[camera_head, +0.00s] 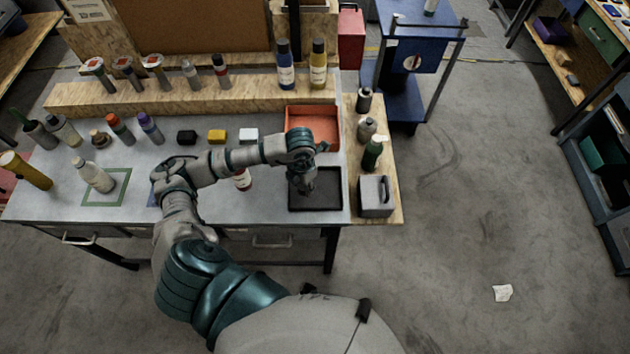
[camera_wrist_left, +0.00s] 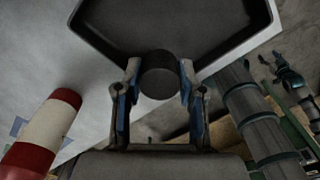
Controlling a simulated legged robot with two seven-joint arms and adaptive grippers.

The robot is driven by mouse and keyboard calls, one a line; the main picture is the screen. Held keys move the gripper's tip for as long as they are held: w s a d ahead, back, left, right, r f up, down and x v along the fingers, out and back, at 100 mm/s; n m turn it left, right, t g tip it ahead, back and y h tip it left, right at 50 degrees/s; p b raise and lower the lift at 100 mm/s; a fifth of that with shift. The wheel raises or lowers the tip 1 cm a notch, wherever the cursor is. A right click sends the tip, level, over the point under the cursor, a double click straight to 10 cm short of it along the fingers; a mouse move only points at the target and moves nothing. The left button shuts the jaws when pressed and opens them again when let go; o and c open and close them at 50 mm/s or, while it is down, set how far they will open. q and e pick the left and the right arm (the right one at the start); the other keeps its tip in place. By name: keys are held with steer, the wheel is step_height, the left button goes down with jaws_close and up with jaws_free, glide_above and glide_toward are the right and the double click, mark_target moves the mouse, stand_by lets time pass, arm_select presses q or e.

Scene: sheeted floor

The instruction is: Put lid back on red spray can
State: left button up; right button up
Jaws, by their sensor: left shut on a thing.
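My left gripper (camera_head: 304,188) is over the black tray (camera_head: 328,205) at the right end of the workbench. In the left wrist view its fingers are shut on a dark round lid (camera_wrist_left: 158,75), held between the fingertips near the tray. The red spray can (camera_head: 242,181) stands on the bench left of the tray, partly hidden under my left forearm. The lid is too hidden to make out in the head view. My right gripper is in neither view.
An orange bin (camera_head: 313,121) sits behind the black tray. Several bottles stand on the wooden side shelf, with a grey box (camera_head: 375,196) at its front. Small blocks and bottles line the back.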

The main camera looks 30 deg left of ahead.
arm_select(q)
steer(key=s+a, duration=0.1)
steer(key=s, duration=0.2)
steer(key=s+a+b, duration=0.1)
steer(key=s+a, duration=0.1)
steer(key=s, duration=0.1)
steer(key=s+a, duration=0.1)
steer(key=s, duration=0.2)
steer(key=shift+s+a+r+b, duration=0.15)
steer(key=shift+a+r+b, duration=0.15)
steer(key=shift+r, duration=0.05)
steer(key=shift+s+a+r, duration=0.1)
steer(key=shift+s+r, duration=0.1)
steer(key=shift+s, duration=0.5)
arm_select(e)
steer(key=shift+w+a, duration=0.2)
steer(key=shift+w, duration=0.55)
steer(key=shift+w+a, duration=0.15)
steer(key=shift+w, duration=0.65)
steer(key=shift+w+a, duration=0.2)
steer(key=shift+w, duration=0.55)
